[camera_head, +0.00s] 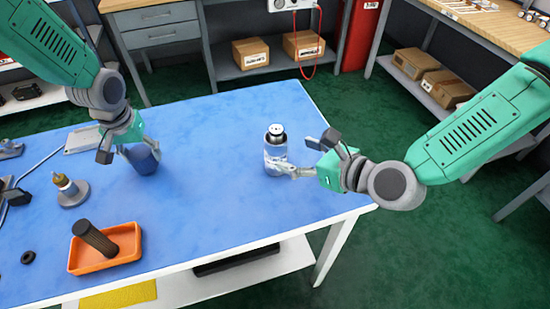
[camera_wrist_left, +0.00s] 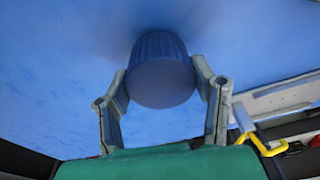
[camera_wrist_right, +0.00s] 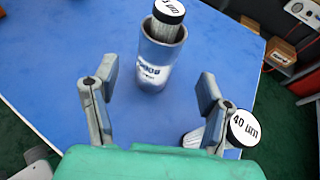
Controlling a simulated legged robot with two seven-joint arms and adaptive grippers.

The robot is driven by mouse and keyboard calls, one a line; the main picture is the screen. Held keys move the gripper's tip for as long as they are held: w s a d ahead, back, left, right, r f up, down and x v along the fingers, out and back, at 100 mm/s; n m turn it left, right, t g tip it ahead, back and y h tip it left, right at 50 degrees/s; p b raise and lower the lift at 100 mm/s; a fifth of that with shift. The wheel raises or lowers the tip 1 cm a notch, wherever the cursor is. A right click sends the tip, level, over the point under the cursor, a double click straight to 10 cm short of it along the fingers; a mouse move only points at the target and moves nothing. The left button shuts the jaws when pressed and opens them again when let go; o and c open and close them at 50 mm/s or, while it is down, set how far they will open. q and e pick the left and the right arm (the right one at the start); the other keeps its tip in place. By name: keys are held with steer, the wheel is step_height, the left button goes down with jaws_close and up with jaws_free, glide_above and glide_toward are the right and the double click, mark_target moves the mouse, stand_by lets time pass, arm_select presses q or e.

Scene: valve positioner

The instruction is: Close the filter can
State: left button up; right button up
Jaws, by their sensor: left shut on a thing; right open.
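The filter can (camera_head: 275,157) is a silvery, open-topped cylinder standing upright near the table's right side. A filter cartridge with a white, labelled top (camera_wrist_right: 169,10) stands in it and sticks out above the rim. My right gripper (camera_head: 287,171) is open beside the can; in the right wrist view the can (camera_wrist_right: 158,60) stands ahead, between the spread fingers (camera_wrist_right: 152,95). My left gripper (camera_head: 138,148) is shut on a ribbed dark blue cap (camera_head: 142,161), low over the table's left part. The cap (camera_wrist_left: 160,80) shows between both fingers in the left wrist view; whether it touches the table is unclear.
A second cartridge marked 40 µm (camera_wrist_right: 242,128) is by my right gripper's right finger. An orange tray (camera_head: 90,262) holds a dark cylinder (camera_head: 94,238). A small bottle on a round base (camera_head: 70,190) stands left. The table's (camera_head: 215,160) middle is clear.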

mark_target(285, 149)
arm_select(q)
steer(key=shift+d+r, duration=0.15)
steer(key=shift+d, duration=0.15)
arm_select(e)
steer(key=shift+w+a, duration=0.1)
steer(key=shift+w, duration=0.25)
arm_select(q)
steer(key=shift+a, duration=0.4)
arm_select(e)
steer(key=shift+a, duration=0.4)
arm_select(q)
steer(key=shift+a+f, duration=0.1)
steer(key=shift+f, duration=0.1)
arm_select(e)
steer(key=x, duration=0.4)
steer(key=shift+w+a+f, duration=0.1)
steer(key=shift+a, duration=0.25)
arm_select(q)
steer(key=shift+d, duration=0.25)
arm_select(e)
steer(key=shift+w+a+f, duration=0.1)
steer(key=shift+w+f, duration=0.15)
steer(key=shift+w, duration=0.2)
arm_select(q)
steer(key=shift+r, duration=0.1)
steer(key=shift+a, duration=0.1)
arm_select(e)
steer(key=shift+a, duration=0.1)
